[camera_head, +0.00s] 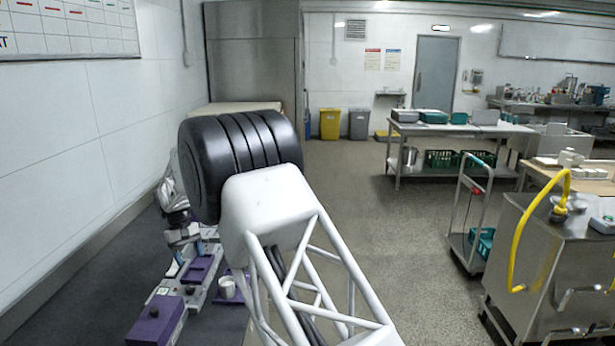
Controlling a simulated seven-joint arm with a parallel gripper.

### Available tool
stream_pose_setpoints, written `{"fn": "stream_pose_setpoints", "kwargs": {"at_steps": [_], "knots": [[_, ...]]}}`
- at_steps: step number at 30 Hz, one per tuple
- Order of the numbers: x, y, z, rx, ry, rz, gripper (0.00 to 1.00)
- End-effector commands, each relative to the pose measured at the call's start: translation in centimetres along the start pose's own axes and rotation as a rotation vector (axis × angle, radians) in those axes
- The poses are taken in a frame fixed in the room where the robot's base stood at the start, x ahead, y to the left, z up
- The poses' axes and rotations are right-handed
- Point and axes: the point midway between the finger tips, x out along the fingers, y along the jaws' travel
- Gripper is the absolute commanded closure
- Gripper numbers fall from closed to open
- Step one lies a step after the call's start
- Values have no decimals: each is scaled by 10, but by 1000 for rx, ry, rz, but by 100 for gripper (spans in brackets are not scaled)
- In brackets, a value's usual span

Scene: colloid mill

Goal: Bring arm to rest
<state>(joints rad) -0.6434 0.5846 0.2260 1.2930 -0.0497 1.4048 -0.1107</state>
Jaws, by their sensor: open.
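My arm fills the lower middle of the view. Its white lattice link rises to a large black ribbed section, which blocks what lies behind it. I cannot make out my gripper or its fingertips. Behind and below the arm, a grey and purple machine (155,322) stands on a dark surface along the left wall. Its upper metal parts (174,198) are partly hidden by the black section. A small light cup (227,287) sits on a purple part at the machine's right.
The white wall (85,130) runs close on the left. A steel cabinet with a yellow hose (513,262) and a trolley (470,245) stand on the right. A steel table (455,130) with green crates is farther back. The floor (350,190) between is clear.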

Motion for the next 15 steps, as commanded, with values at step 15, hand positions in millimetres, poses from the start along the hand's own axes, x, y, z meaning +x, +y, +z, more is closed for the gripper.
{"fn": "stream_pose_setpoints", "kwargs": {"at_steps": [15], "knots": [[-53, 80, 134, 125, 98, -30, 40]]}}
